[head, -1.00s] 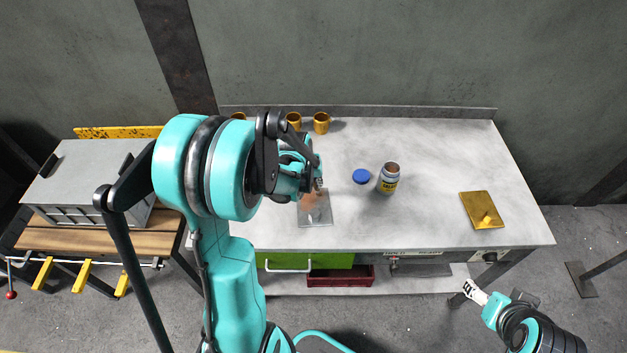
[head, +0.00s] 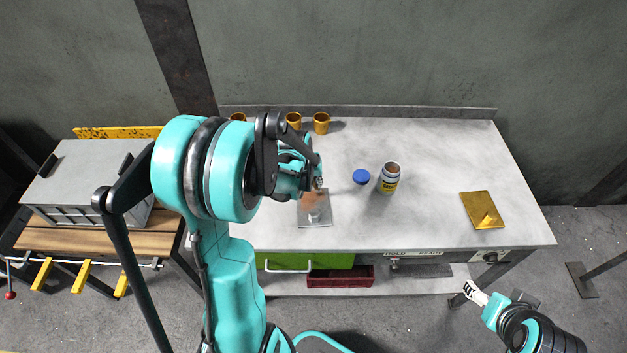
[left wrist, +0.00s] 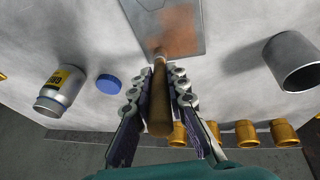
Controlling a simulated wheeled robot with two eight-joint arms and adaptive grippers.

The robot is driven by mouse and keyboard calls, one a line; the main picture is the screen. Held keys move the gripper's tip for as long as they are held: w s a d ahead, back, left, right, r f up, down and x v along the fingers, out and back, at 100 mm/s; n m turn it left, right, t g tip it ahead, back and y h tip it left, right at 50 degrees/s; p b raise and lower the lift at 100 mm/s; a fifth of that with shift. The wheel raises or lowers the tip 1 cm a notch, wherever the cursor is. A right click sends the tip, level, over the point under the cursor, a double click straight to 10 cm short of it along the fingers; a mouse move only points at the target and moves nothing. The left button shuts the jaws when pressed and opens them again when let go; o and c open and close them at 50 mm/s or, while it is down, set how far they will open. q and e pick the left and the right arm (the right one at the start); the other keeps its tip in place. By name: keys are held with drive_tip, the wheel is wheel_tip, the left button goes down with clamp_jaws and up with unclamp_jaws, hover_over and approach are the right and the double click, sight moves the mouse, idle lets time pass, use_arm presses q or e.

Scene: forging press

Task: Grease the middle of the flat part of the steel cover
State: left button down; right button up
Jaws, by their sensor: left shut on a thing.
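The steel cover (head: 318,222) lies on the bench as a grey plate with a small knob near its front. A copper-brown grease patch (head: 313,204) is on its flat part, and both also show in the left wrist view, the cover (left wrist: 195,48) and the patch (left wrist: 178,28). My left gripper (left wrist: 163,72) is shut on a brush with a wooden handle (left wrist: 158,105). The brush tip points at the patch; contact cannot be told. In the head view my left gripper (head: 318,183) is over the cover's back edge. My right gripper (head: 474,291) is off the bench's front right; its jaws are unclear.
An open jar (head: 389,178) with a yellow label stands right of the cover, its blue lid (head: 361,176) beside it. A brass plate (head: 478,206) with a knob lies farther right. Yellow cups (head: 321,123) stand at the back. The bench between jar and brass plate is clear.

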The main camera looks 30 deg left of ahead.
use_arm(q)
drive_tip(key=shift+s+d, duration=0.3)
drive_tip(key=shift+s, duration=0.15)
drive_tip(key=shift+w+a, duration=0.3)
drive_tip(key=shift+w, duration=0.15)
drive_tip(key=shift+r, duration=0.15)
drive_tip(key=shift+r+p, duration=1.05)
drive_tip(key=shift+r, duration=0.4)
drive_tip(key=shift+f, duration=0.1)
